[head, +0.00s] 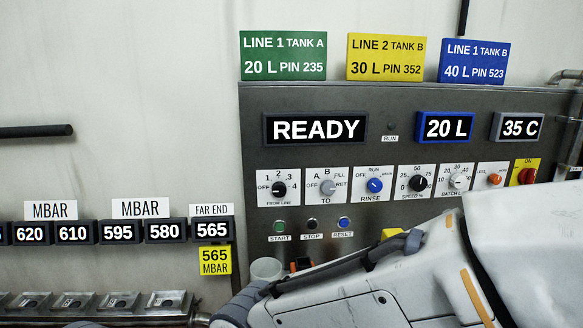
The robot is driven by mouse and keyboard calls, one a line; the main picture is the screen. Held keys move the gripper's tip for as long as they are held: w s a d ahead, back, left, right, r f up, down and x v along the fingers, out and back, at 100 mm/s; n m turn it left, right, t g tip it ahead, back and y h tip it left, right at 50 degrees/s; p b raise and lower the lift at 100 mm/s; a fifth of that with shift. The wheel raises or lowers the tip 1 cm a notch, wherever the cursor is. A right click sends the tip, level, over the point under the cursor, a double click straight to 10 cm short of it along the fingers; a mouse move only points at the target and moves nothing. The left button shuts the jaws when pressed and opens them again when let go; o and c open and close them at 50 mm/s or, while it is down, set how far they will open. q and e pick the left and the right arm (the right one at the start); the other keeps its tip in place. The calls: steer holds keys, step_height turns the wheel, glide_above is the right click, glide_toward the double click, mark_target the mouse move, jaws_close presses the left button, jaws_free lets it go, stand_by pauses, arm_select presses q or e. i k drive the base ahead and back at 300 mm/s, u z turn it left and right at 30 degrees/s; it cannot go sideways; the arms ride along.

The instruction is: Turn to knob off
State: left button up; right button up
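The TO knob (327,187) is a grey rotary knob on a white plate in the control panel's knob row. The marks OFF, A, B, FILL and RET stand around it. Its pointer is too small to read surely. It stands between the FROM LINE knob (278,188), black, and the RINSE knob (374,185), blue. Nothing covers the TO knob. My white right arm comes in from the right and crosses below the knob row, in front of the panel's lower part. Neither gripper's fingertips show, and nothing touches the knob.
The READY display (315,129) is lit above the knobs, beside a 20 L display (445,127) and a 35 C display (517,126). START (279,226), STOP (311,225) and RESET (343,224) buttons sit below. Pressure displays (121,231) line the left. Space before the TO knob is clear.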

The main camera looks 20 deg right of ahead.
mark_target(328, 187)
steer(key=u, duration=0.2)
steer(key=k, duration=0.85)
steer(key=z, duration=1.3)
steer(key=i, duration=0.5)
steer(key=u, duration=0.05)
